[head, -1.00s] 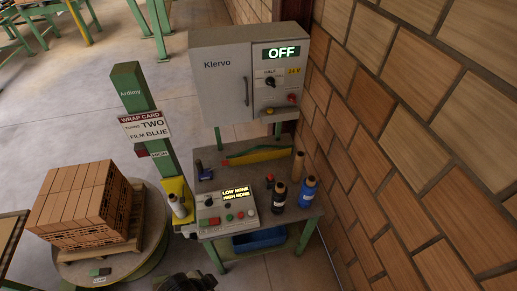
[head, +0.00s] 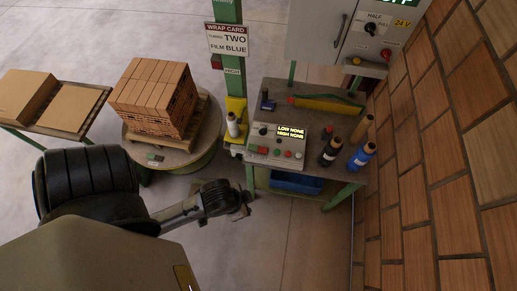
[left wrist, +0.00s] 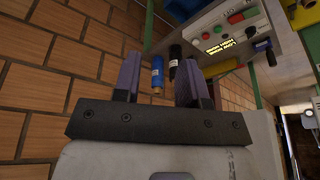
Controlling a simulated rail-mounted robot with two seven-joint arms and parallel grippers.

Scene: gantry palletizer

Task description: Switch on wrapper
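The grey wrapper cabinet (head: 330,38) is cut off by the top of the head view. Its dark knob (head: 370,29), red button (head: 386,54) and yellow 24 V label show; only the bottom of its green-lit display is visible. On the bench, the control box (head: 277,146) has a display (head: 291,132) reading LOW NONE, HIGH NONE, and several coloured buttons. It also shows in the left wrist view (left wrist: 234,32). My left gripper (head: 240,203) is in front of the bench, apart from it. In the left wrist view its fingers (left wrist: 158,82) are spread and empty. My right gripper is out of view.
A loaded brick pallet (head: 155,98) sits on the turntable (head: 205,150). A green post holds the wrap card (head: 228,39): TWO, film BLUE. Black (head: 330,150) and blue (head: 362,155) rolls stand on the bench's right. A brick wall (head: 440,170) bounds the right side.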

